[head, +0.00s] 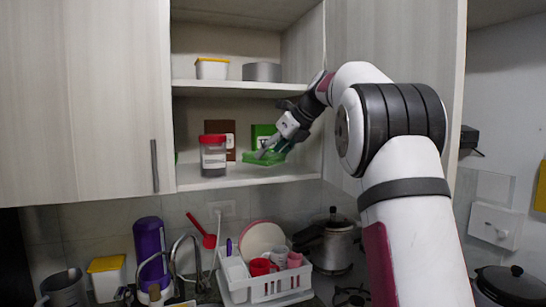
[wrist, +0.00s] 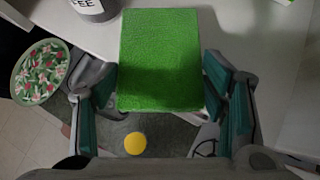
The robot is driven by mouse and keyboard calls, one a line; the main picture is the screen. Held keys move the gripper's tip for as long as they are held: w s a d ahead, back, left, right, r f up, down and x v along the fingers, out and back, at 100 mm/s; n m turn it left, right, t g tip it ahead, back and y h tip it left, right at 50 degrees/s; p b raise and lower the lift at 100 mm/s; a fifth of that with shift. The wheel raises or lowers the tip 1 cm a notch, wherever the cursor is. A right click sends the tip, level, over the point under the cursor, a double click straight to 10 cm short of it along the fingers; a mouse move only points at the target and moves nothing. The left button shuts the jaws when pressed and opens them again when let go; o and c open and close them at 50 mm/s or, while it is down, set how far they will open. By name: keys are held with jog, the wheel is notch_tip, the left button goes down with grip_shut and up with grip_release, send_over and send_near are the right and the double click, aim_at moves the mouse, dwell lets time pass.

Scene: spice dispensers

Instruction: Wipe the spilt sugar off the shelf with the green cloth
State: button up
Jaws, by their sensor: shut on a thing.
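The green cloth (head: 259,158) is a thick, flat block just above the middle shelf of the open cabinet (head: 245,178). My gripper (head: 276,149) reaches in from the right and is shut on it. In the wrist view the cloth (wrist: 160,55) lies between the teal finger pads of my gripper (wrist: 160,88), over the pale shelf (wrist: 235,30). I cannot tell if the cloth touches the shelf. No spilt sugar can be made out on the pale surface; part of it is hidden under the cloth.
A red-lidded jar (head: 213,158) stands close left of the cloth. A brown box (head: 222,129) and a green box (head: 262,132) stand behind. The upper shelf holds a yellow-lidded tub (head: 212,69) and a grey tin (head: 262,72). A dish rack (head: 265,286) stands below.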

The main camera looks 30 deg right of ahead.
jog(key=b, duration=0.2)
send_near(254, 173)
jog(key=shift+w+r, duration=0.2)
jog(key=shift+w, duration=0.55)
jog(key=shift+w+r, duration=0.2)
jog(key=shift+w, duration=0.6)
jog(key=shift+s+f, duration=0.1)
jog(key=shift+f, duration=1.15)
jog(key=shift+f, duration=0.7)
jog(key=shift+w+a+b, duration=0.35)
jog(key=shift+w+a, duration=0.25)
jog(key=shift+w, duration=0.3)
jog(key=shift+w+a+b, duration=0.3)
jog(key=shift+w+a, duration=0.35)
jog(key=shift+w, duration=0.25)
jog(key=shift+s+d, duration=0.15)
jog(key=shift+d, duration=0.6)
jog(key=shift+s+d, duration=0.15)
jog(key=shift+d, duration=0.6)
jog(key=shift+s+d+f, duration=0.1)
jog(key=shift+s+d, duration=0.05)
jog(key=shift+d, duration=0.6)
jog(key=shift+s+d+f, duration=0.1)
jog(key=shift+s+d, duration=0.05)
jog(key=shift+d, duration=0.55)
jog(key=shift+s+a+r+p, duration=0.1)
jog(key=shift+s+p, duration=0.65)
jog(key=shift+s+a+r+p, duration=0.1)
jog(key=shift+s+a+p, duration=0.05)
jog(key=shift+s+p, duration=0.6)
